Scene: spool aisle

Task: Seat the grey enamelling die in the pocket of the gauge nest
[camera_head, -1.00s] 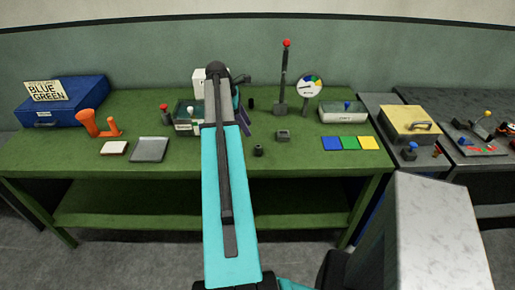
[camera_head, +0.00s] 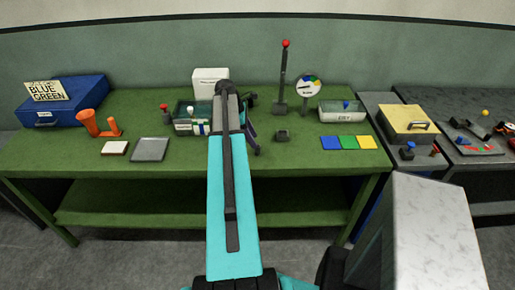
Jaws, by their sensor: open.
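A small dark grey block with a darker recess in its top, which looks like the gauge nest (camera_head: 282,135), sits on the green bench right of my arm. My gripper (camera_head: 254,150) is low over the bench, just left of this block and apart from it. It is open, though my arm hides most of it. A small dark piece, possibly the grey enamelling die, stood at this spot earlier. It is now hidden behind my arm and gripper, so I cannot tell whether it lies between the jaws.
Blue, green and yellow tiles (camera_head: 348,142) lie to the right. A tall red-topped post (camera_head: 283,75) and a round dial (camera_head: 309,87) stand behind the block. A labelled tray (camera_head: 343,115) is at back right.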

